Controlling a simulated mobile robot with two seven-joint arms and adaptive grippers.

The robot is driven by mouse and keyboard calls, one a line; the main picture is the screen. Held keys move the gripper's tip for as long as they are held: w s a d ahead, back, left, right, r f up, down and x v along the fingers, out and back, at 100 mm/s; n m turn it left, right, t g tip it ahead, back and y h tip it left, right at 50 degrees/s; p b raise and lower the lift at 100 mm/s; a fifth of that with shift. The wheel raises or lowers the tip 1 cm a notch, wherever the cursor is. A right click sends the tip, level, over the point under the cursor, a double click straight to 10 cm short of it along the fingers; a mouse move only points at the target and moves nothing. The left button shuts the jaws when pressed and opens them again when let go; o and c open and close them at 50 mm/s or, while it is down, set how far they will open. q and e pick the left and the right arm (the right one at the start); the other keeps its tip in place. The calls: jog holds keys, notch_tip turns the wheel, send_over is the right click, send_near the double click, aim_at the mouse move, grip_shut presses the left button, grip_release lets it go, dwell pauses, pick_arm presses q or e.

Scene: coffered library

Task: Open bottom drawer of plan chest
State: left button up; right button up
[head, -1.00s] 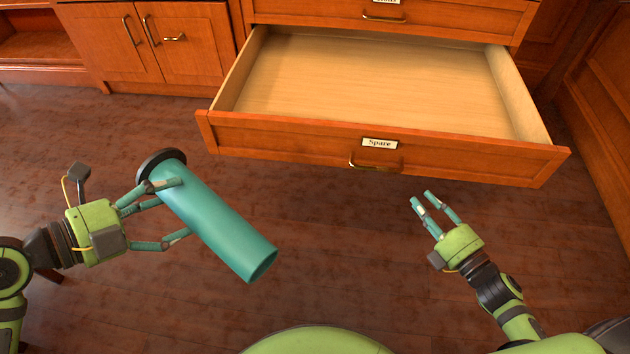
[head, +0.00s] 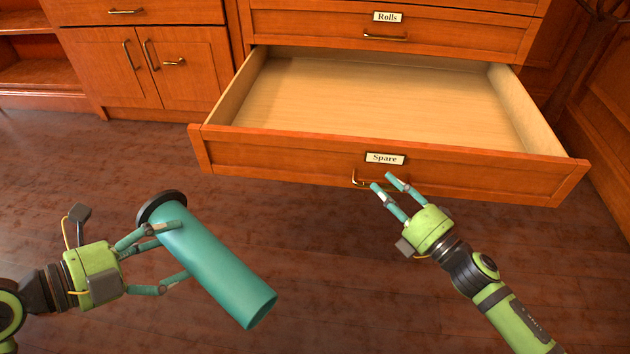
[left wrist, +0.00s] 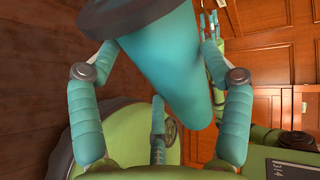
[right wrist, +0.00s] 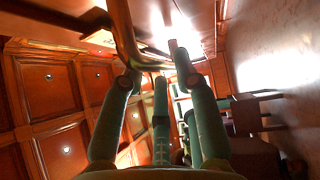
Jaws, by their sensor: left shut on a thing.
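The bottom drawer (head: 480,176), labelled "Spare", stands pulled out of the wooden plan chest, with its empty pale interior (head: 390,100) showing. Its brass handle (head: 356,180) is on the front below the label. My right gripper (head: 384,183) is at the handle's right part, fingers apart; a brass handle shows close by its left finger in the right wrist view (right wrist: 122,38). Contact is unclear. My left gripper (head: 150,262) is shut on a teal tube (head: 222,270) with a dark round end, held tilted, left of the drawer. The tube fills the middle of the left wrist view (left wrist: 165,70).
The drawer labelled "Rolls" (head: 460,32) above is shut. A wooden cupboard (head: 190,65) with shut doors stands left of the chest. Wood panelling (head: 600,130) is at the right. The floor (head: 330,260) before the drawer is clear.

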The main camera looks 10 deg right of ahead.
jog(key=shift+x, duration=1)
pick_arm(q)
jog(key=shift+f, duration=0.2)
